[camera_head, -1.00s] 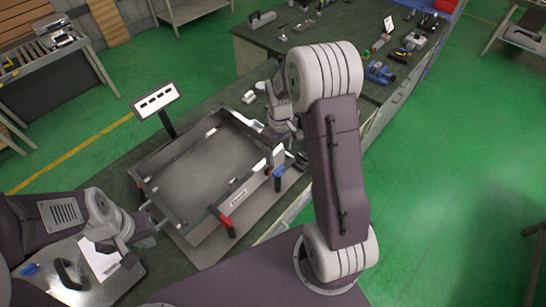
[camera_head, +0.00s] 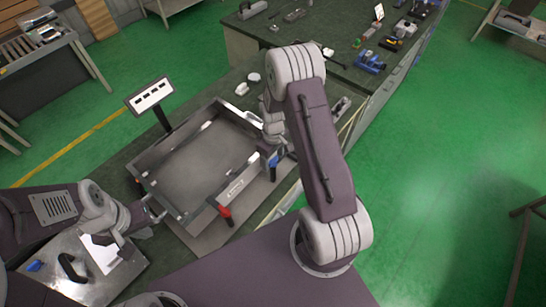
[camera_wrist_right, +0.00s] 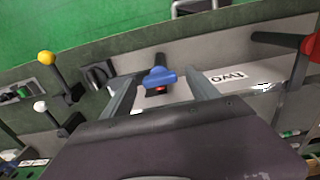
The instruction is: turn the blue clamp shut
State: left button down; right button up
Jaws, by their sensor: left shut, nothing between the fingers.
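The blue clamp (camera_head: 274,161) is on the right side of the grey metal frame (camera_head: 183,207) in the head view, partly hidden by my right gripper (camera_head: 271,148). In the right wrist view the blue handle (camera_wrist_right: 160,77) lies between the fingertips of my open right gripper (camera_wrist_right: 163,84), with gaps at both sides. A small red part shows just below the handle. My left gripper (camera_head: 156,211) is shut and empty at the frame's left front corner.
A red-handled clamp (camera_head: 225,211) stands at the frame's front corner; its red handle (camera_wrist_right: 310,46) also shows in the right wrist view. Yellow (camera_wrist_right: 46,57) and white (camera_wrist_right: 40,105) knobs stand left there. A sign (camera_head: 150,95) rises behind the frame.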

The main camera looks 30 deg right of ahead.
grip_shut()
jog(key=shift+w+n, duration=0.1)
jog(key=shift+n, duration=0.2)
jog(key=n+b, duration=0.1)
jog(key=n, duration=0.2)
jog(key=shift+n, duration=0.4)
jog(key=n+b, duration=0.1)
jog(key=n, duration=0.3)
jog(key=shift+n, duration=0.3)
jog(key=n+b, duration=0.1)
jog(key=n, duration=0.3)
jog(key=shift+r+n, duration=0.1)
jog(key=shift+n, duration=2.3)
jog(key=shift+w, duration=0.1)
